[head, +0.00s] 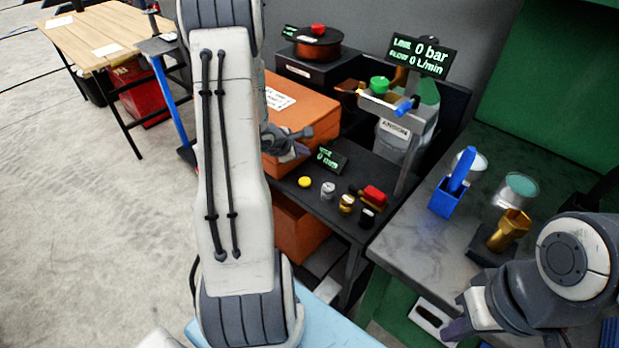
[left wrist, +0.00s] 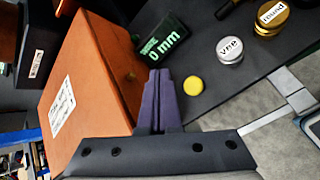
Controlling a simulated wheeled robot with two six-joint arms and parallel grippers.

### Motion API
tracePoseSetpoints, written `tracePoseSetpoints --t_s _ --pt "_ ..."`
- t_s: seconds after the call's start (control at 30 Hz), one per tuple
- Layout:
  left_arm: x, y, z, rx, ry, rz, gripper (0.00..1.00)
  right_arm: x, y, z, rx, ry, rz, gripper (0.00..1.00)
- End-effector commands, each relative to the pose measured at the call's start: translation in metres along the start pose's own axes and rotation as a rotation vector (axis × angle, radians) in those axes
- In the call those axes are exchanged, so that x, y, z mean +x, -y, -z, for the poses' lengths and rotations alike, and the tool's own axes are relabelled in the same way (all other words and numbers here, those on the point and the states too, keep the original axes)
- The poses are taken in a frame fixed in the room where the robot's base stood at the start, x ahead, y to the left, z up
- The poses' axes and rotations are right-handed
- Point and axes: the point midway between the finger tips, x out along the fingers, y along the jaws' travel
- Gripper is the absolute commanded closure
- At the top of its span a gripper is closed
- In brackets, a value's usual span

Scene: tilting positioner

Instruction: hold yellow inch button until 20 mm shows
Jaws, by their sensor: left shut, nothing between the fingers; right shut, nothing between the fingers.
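The yellow button (head: 305,182) is a small round cap on the dark panel, left of a row of knobs; it also shows in the left wrist view (left wrist: 193,85). The green-lit display (head: 331,157) stands behind it and reads 0 mm in the left wrist view (left wrist: 161,44). My left gripper (head: 305,141) is shut and empty, partly hidden by my arm in the head view. In the left wrist view its fingertips (left wrist: 160,76) are just left of the yellow button, apart from it in the picture. My right gripper (head: 456,328) is shut and empty at the lower right.
An orange box (head: 288,98) stands beside the display, close to my left gripper. A silver knob (head: 328,189), a brass knob (head: 347,203) and a red-topped part (head: 374,194) sit right of the button. A grey bench (head: 408,240) holds a blue holder (head: 446,198).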

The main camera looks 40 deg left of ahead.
Motion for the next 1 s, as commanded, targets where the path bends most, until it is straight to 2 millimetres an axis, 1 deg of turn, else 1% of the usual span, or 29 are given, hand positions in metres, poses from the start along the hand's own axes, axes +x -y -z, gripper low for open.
tracePoseSetpoints --t_s 0.13,0.27,0.37,0.7,0.77,0.9,1.0 --pt "-0.002 -0.002 0.006 -0.007 -0.005 -0.005 1.0 0.0 0.0 0.0 0.0 0.0 0.0 1.0" --pt "0.001 0.0 0.01 -0.008 -0.006 -0.004 1.0 0.003 0.0 0.0 0.0 0.0 0.0 1.0" --pt "0.008 0.006 0.015 -0.009 -0.006 -0.003 1.0 0.009 -0.001 -0.001 0.0 0.0 0.0 1.0" --pt "0.043 0.031 0.039 -0.008 -0.005 -0.002 1.0 0.03 -0.002 -0.002 0.0 0.0 0.0 1.0" --pt "0.05 0.035 0.043 -0.004 -0.004 -0.005 1.0 0.042 -0.003 -0.002 0.0 0.0 0.0 1.0" --pt "0.057 0.041 0.048 -0.004 -0.003 -0.003 1.0 0.055 -0.004 -0.003 0.0 0.001 0.0 1.0" --pt "0.059 0.043 0.049 -0.004 -0.003 -0.003 1.0 0.059 -0.004 -0.003 0.0 0.001 0.0 1.0"
